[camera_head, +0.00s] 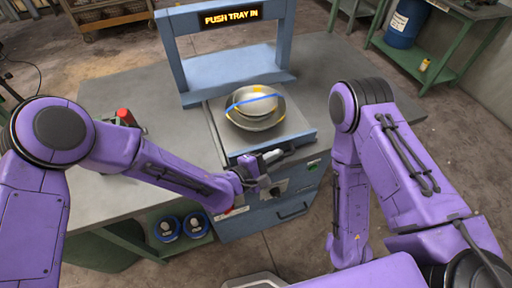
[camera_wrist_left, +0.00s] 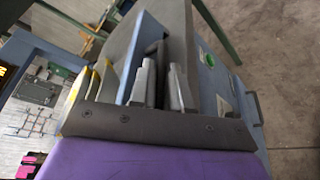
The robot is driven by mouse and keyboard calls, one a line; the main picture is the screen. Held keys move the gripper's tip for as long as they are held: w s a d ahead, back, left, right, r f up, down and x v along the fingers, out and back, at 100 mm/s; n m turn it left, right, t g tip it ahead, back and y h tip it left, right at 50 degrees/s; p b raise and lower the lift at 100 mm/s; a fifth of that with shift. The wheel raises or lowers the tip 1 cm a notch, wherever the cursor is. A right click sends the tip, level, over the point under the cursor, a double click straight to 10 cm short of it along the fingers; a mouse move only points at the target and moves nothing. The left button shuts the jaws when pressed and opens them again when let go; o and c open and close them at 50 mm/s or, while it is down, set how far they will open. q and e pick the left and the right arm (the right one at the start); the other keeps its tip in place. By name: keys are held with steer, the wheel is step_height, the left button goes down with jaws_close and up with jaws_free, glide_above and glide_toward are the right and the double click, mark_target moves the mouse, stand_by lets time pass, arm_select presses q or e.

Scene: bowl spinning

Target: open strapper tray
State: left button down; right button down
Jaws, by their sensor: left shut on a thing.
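The strapper tray (camera_head: 298,138) has a blue front edge and extends out toward me from the blue strapper frame (camera_head: 172,55). A metal bowl (camera_head: 250,102) with blue and yellow strips across it sits on the tray, over a wider dish (camera_head: 258,123). My left gripper (camera_head: 271,157) is at the tray's front, below its edge. In the left wrist view its fingers (camera_wrist_left: 161,78) are closed around the dark tray handle (camera_wrist_left: 155,47), which they partly hide. My right arm is bent at the right, and its gripper is not visible.
The strapper's sign (camera_head: 231,17) reads "PUSH TRAY IN". A grey table (camera_head: 130,88) spreads left of the frame, with a red-topped object (camera_head: 125,116) on it. Blue rolls (camera_head: 166,229) lie on a low shelf. A green bench (camera_head: 440,65) stands back right.

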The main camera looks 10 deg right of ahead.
arm_select(q)
steer(key=shift+s, duration=0.45)
steer(key=c, duration=1.4)
jaws_free()
steer(key=shift+c, duration=0.2)
steer(key=b+v, duration=0.2)
steer(key=v, duration=0.8)
steer(key=shift+a, duration=0.15)
